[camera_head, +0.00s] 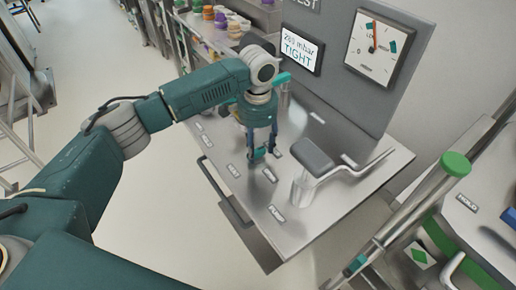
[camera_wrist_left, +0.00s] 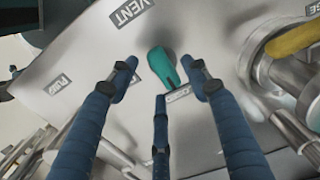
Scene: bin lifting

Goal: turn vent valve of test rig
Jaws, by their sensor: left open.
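The vent valve's teal handle (camera_wrist_left: 163,68) shows in the left wrist view, close to the VENT label (camera_wrist_left: 130,12) on the metal bench top. In the head view the handle (camera_head: 258,153) is partly hidden by my fingers. My left gripper (camera_head: 263,146) points down over the valve with its blue fingers spread. In the left wrist view the open fingers (camera_wrist_left: 166,82) stand around the handle's near end, two at its sides and one below it. I cannot tell whether any finger touches it. My right gripper is not in view.
The rig's back panel carries a display (camera_head: 301,48) reading TIGHT and a dial gauge (camera_head: 383,45). A pump with a grey block (camera_head: 312,155) and long metal lever stands right of my gripper.

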